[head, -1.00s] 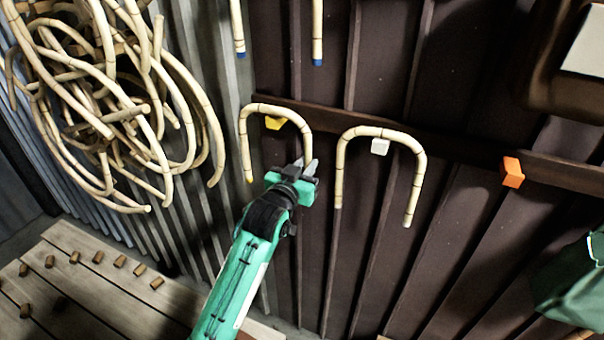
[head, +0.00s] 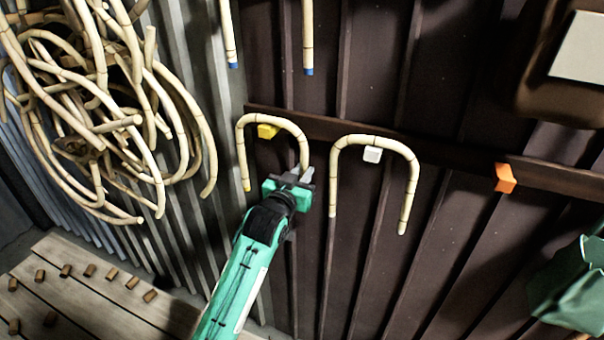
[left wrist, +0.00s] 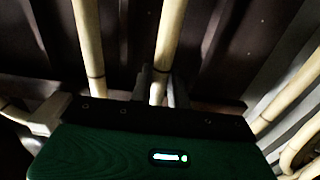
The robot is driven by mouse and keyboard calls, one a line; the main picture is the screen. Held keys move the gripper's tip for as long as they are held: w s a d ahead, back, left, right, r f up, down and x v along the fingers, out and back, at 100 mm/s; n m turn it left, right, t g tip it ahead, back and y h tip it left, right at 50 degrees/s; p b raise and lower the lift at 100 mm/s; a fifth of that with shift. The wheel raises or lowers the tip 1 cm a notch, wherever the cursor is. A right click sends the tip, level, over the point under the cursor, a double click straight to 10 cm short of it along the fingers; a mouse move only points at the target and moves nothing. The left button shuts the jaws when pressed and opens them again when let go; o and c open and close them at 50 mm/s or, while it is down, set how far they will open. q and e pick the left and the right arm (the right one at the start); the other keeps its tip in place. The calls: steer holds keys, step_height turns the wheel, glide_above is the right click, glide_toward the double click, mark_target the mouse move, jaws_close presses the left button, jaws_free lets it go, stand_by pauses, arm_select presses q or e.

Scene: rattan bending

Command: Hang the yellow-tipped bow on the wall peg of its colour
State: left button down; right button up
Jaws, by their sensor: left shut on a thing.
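The yellow-tipped bow (head: 243,150) is an upside-down U of pale rattan; its yellow tip shows at the lower end of its left leg. Its arch passes just above the yellow peg (head: 268,131) on the wall rail, and the peg shows beneath the curve. I cannot tell whether the arch rests on the peg. My left gripper (head: 299,178) is shut on the bow's right leg, hiding that leg's lower end. In the left wrist view, the fingers (left wrist: 161,92) close around a pale rattan leg (left wrist: 167,45). My right gripper does not show.
Another bow (head: 410,190) hangs at the white peg (head: 372,154), close right of my gripper. The orange peg (head: 505,178) is bare. Blue-tipped rattan legs (head: 308,40) hang above. A rattan tangle (head: 110,120) is at left, above a plank bench (head: 110,310) with small pieces.

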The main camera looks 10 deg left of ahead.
arm_select(q)
steer(key=c, duration=1.3)
jaws_free()
steer(key=shift+o, duration=0.2)
steer(key=shift+s+a+f, duration=0.1)
steer(key=shift+s+a, duration=0.05)
steer(key=shift+s, duration=0.35)
steer(key=s+a+b, duration=0.2)
steer(key=s+b, duration=0.2)
steer(key=s, duration=0.8)
steer(key=shift+s+a, duration=0.25)
steer(key=shift+s, duration=0.05)
steer(key=shift+s, duration=0.1)
steer(key=s+a+p, duration=0.1)
steer(key=s, duration=0.7)
steer(key=shift+s+a, duration=0.3)
steer(key=shift+a, duration=0.05)
